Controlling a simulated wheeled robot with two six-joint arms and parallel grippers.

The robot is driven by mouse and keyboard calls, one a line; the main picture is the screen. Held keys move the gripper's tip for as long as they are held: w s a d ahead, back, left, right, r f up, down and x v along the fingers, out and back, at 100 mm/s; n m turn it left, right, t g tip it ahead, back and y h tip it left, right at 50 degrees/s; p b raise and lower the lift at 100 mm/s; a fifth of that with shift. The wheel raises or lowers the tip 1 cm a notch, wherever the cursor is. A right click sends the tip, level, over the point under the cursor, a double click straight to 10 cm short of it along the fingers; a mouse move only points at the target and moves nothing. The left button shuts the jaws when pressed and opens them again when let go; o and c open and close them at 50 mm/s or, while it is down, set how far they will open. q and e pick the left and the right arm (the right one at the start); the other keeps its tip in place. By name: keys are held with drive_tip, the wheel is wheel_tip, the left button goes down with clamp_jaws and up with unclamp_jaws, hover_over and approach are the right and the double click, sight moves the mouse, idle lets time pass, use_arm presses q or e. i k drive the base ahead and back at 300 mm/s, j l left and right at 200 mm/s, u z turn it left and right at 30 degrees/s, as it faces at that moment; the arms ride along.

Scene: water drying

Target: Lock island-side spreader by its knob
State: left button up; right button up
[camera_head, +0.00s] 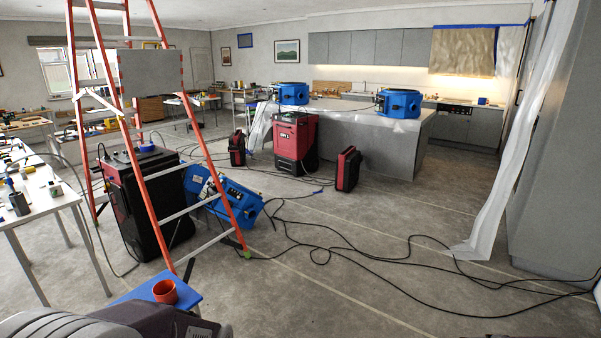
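An orange stepladder (187,118) stands open at the left of the head view, with pale metal steps and one green foot showing at the bottom right. Thin pale bars (101,100) run between its rails at mid-height; they may be spreader parts. I cannot make out a knob on them, nor whether a spreader is locked. The kitchen island (372,143) stands to the right of the ladder, beyond it. Neither of my grippers shows in this view.
Black-and-red machines (139,202) and a blue air mover (222,195) stand close around the ladder's legs. Black cables (345,258) lie across the floor. A red cup (165,291) sits on a blue surface at the bottom. Plastic sheeting (508,150) hangs at right.

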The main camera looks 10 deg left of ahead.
sight(203, 103)
drive_tip(key=i, duration=2.9)
drive_tip(key=i+l+u, duration=0.1)
drive_tip(key=i+u, duration=0.35)
drive_tip(key=i+l+u, duration=0.25)
drive_tip(key=i+u, duration=0.15)
drive_tip(key=i+l+u, duration=1.05)
drive_tip(key=l+u, duration=0.25)
drive_tip(key=l, duration=0.25)
drive_tip(key=i+l+u, duration=0.15)
drive_tip(key=l+u, duration=0.25)
drive_tip(key=l, duration=0.25)
